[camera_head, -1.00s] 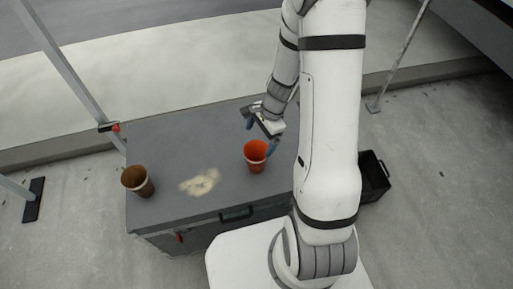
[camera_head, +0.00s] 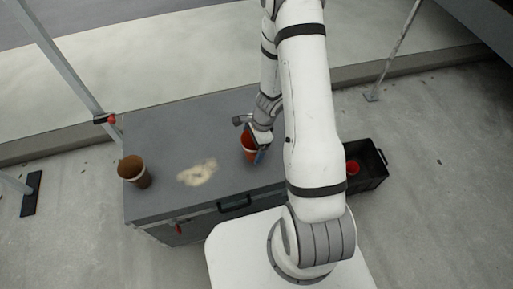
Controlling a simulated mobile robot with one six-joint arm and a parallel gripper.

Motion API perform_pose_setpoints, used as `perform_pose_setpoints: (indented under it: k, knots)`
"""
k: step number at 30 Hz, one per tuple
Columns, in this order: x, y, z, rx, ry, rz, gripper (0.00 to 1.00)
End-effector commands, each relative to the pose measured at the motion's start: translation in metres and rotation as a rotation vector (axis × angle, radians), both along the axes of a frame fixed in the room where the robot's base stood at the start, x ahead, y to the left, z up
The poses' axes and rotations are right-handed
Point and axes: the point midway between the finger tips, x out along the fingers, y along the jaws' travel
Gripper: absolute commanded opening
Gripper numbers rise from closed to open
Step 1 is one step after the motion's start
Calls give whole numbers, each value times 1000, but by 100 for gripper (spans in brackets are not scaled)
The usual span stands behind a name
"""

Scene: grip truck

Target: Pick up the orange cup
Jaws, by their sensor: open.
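The orange cup (camera_head: 247,147) stands upright on the grey chest top, near its right part. My gripper (camera_head: 258,150) is down at the cup, with a blue finger in front of the cup's right side. The gripper and wrist hide part of the cup's right side and rim. The jaws are open. I cannot tell whether a finger touches the cup.
A brown cup (camera_head: 134,171) stands at the left of the grey chest (camera_head: 185,130). A pale stain (camera_head: 197,172) lies between the cups. A black crate (camera_head: 375,178) with a red item (camera_head: 352,167) sits on the floor at right. Metal poles rise at left and right.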

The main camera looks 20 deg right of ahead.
Motion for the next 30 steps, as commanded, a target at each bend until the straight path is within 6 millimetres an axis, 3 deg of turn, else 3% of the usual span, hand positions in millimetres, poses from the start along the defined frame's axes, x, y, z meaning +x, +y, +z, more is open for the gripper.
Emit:
perform_pose_setpoints:
  k: [5, 22, 30]
  knots:
    - [0, 0, 1, 0, 0, 1, 94]
    - [0, 1, 1, 0, 0, 2, 48]
    - [0, 1, 5, 0, -1, 4, 47]
